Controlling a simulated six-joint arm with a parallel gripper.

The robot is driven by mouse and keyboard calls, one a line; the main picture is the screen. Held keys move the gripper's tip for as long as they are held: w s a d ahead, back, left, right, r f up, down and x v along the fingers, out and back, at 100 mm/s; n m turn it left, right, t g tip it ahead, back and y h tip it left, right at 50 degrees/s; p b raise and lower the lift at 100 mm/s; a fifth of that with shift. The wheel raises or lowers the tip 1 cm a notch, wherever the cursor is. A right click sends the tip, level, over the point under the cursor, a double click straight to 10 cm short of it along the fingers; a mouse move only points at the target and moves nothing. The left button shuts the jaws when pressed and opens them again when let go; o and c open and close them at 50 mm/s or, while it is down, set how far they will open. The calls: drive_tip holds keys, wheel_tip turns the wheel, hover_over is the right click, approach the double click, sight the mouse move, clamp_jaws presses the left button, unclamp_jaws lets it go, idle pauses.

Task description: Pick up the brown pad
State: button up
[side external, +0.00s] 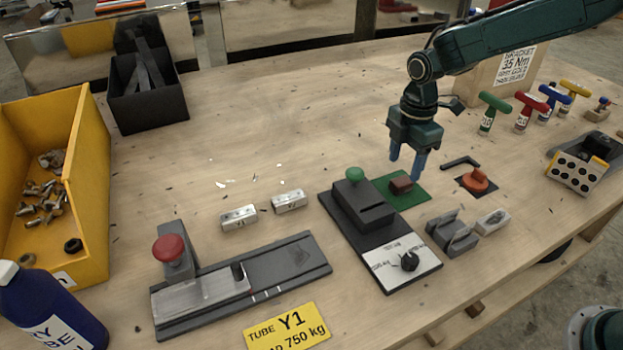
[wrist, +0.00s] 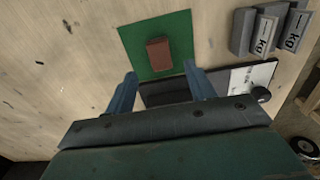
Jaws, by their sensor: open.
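The brown pad (side external: 401,185) is a small brown block lying on a green mat (side external: 412,199). The pad also shows in the wrist view (wrist: 159,54), near the top middle, with the green mat (wrist: 135,38) around it. My gripper (side external: 406,172) is open, with its blue fingers pointing down above the mat area. In the wrist view my gripper (wrist: 160,92) has its two fingers apart with nothing between them, and the pad lies beyond their tips. The side view does not show clearly how high the fingertips are above the pad.
A dark fixture with a green knob (side external: 355,174) stands left of the mat. An orange knob (side external: 477,180) and a black hex key (side external: 460,162) lie to the right. Grey weights (side external: 452,232) sit in front. Coloured T-handles (side external: 489,112) stand at back right. The table's back middle is clear.

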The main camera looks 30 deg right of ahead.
sight(400, 182)
drive_tip(key=shift+f, duration=2.55)
drive_tip(key=c, duration=1.1)
drive_tip(key=shift+r, duration=0.1)
drive_tip(key=shift+c, duration=0.2)
wheel_tip(400, 182, up, 20)
